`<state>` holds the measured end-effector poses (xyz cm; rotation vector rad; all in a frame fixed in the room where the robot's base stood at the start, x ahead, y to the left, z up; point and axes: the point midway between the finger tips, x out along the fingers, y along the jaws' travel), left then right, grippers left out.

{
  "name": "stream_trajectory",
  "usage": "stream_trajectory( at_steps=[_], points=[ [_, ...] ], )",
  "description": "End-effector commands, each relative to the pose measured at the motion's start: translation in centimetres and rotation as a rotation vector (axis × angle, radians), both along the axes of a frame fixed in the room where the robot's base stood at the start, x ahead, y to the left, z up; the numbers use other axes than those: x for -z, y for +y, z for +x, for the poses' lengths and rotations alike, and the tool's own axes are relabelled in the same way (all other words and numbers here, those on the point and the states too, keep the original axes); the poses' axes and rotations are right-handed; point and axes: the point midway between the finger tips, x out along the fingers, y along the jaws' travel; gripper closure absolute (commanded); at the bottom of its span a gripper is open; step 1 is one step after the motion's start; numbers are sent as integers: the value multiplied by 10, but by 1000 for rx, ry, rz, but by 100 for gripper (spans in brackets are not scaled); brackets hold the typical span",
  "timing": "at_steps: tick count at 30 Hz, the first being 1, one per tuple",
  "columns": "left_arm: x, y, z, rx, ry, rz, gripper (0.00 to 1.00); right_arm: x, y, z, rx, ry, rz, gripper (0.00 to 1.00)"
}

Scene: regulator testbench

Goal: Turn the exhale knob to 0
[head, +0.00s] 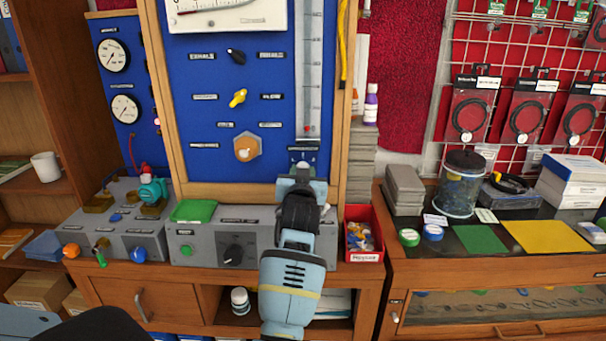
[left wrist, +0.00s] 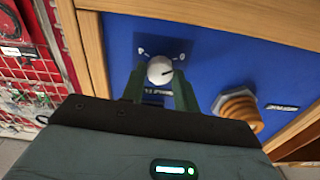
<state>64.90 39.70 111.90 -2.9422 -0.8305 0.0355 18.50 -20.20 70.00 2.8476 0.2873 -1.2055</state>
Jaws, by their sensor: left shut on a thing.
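A round white knob (left wrist: 160,70) sits on the blue panel (left wrist: 215,65) in the left wrist view. A dark line on it points right, a little below the 0 mark. In the head view this knob (head: 303,165) shows at the panel's lower right, below the clear tube. My left gripper (left wrist: 160,88) is shut on the white knob, one green finger at each side. Its fingers and wrist (head: 301,178) partly cover the knob's lower label, which I cannot read. A black knob (head: 236,56) beside a label like EXHALE is higher up. My right gripper is not in view.
An orange hex knob (head: 247,148) and a yellow knob (head: 238,98) are left of my gripper; the hex knob also shows close by in the left wrist view (left wrist: 238,108). The wooden frame (head: 341,130) stands just right. A grey box (head: 205,243) lies below.

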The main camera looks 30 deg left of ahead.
Motion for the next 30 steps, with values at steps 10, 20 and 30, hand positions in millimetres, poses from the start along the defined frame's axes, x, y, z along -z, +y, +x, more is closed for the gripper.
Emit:
stream_trajectory(
  at_steps=[10, 20, 30],
  points=[
    [0, 0, 0, 0, -19, -33, 92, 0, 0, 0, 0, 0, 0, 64],
    [0, 0, 0, 0, -19, -33, 61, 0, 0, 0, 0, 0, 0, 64],
    [0, 0, 0, 0, -18, -31, 48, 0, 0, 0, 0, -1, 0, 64]
  ],
)
